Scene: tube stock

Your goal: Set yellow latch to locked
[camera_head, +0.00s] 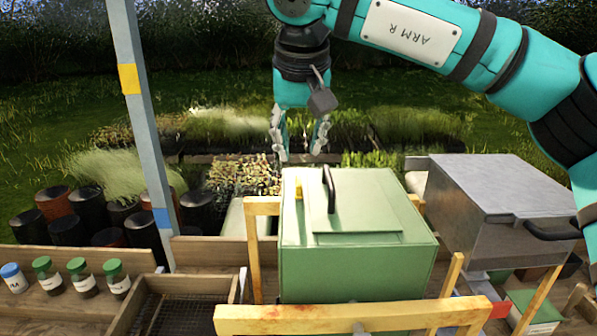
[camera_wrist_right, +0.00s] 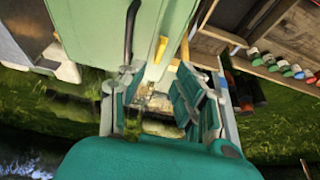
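The yellow latch (camera_head: 299,189) is a small yellow piece on the lid of the green box (camera_head: 350,265), at the left of the black handle (camera_head: 329,189). In the right wrist view the latch (camera_wrist_right: 161,49) shows just beyond the fingers, with the black handle (camera_wrist_right: 131,30) beside it. My right gripper (camera_head: 299,155) hangs above and behind the box's far edge, fingers apart. In the right wrist view the right gripper (camera_wrist_right: 160,100) is open, with nothing held between its fingers. My left gripper is not in view.
A grey metal box (camera_head: 500,190) with a black handle stands at the right. A wooden rail (camera_head: 350,318) crosses in front of the green box. Several lidded jars (camera_head: 80,275) stand at the left, near a mesh tray (camera_head: 180,310). A grey post (camera_head: 140,130) rises at the left.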

